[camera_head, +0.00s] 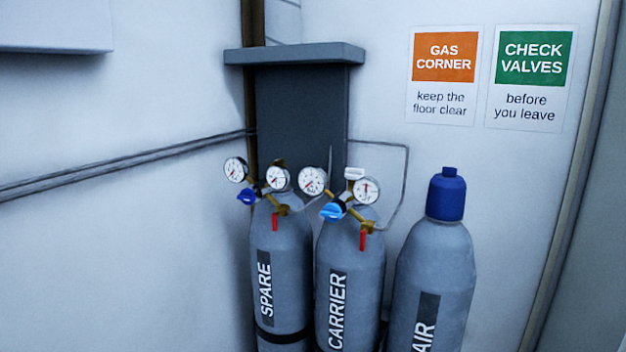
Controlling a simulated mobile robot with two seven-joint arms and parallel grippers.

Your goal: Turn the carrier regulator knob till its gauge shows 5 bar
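The carrier cylinder (366,262) is grey, labelled CARRIER, and stands upright in the middle of the group. Its regulator has a light blue knob (332,211) facing front left. A left round gauge (313,181) and a right round gauge (367,190) sit on this regulator. Both have red needles, but the scales are too small to read. A red lever (363,238) hangs below the brass fitting, and a white piece (354,173) sits on top. Neither of my grippers is in view.
The spare cylinder (290,240) stands close on the left with a darker blue knob (246,197) and two gauges. The AIR cylinder (447,262), with a blue cap, stands at the right. Thin pipes run behind. Signs (445,57) hang on the wall.

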